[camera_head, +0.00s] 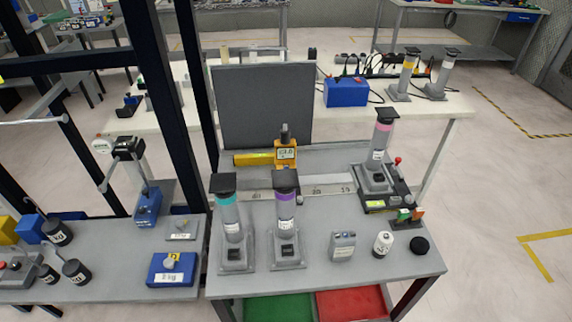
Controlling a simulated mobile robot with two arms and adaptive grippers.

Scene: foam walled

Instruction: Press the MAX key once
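A yellow handheld meter (286,155) with a small grey display stands near the back middle of the grey table, with a dark grey piece on top. Its keys are too small to read, so I cannot make out a MAX key. A small grey box-shaped device (342,246) stands near the table's front; its face is also unreadable. A grey and black device (385,190) with a red-knobbed lever and a yellow-green strip sits at the right. Neither of my grippers is in view.
Two column stands, one with a teal band (231,215) and one with a purple band (286,215), stand at the table's front left. A dark panel (264,106) rises behind.

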